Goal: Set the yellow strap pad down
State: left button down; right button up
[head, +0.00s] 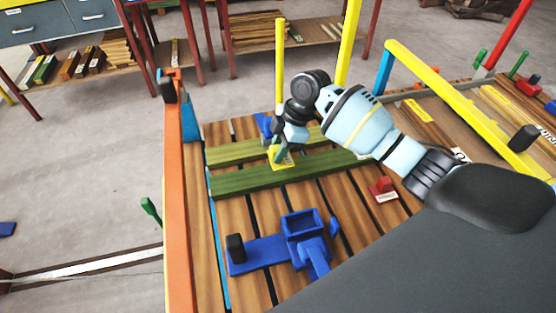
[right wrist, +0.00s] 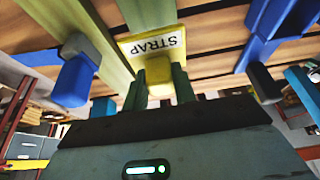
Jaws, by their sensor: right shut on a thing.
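The yellow strap pad (head: 283,160) is near the two green-stained beams in the head view. In the right wrist view the strap pad (right wrist: 137,46) shows a white label reading STRAP, upside down, and a raised yellow knob. My right gripper (head: 278,149) reaches in from the right and is shut on the knob; its fingers (right wrist: 158,84) stand on either side of it. I cannot tell whether the pad touches the beam or slats under it. My left gripper is not in view.
A slatted wooden deck (head: 263,205) carries a green beam (head: 245,182) and a yellow-green beam (head: 228,153). A blue fixture (head: 262,252) stands in front, a small red labelled block (head: 382,187) to the right. An orange rail (head: 175,220) bounds the left; yellow posts (head: 280,70) rise behind.

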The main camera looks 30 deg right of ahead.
jog(key=shift+f, duration=2.35)
jog(key=o, duration=1)
jog(key=shift+f, duration=0.15)
jog(key=v, duration=1.2)
jog(key=shift+r+p, duration=0.2)
jog(key=shift+p, duration=0.1)
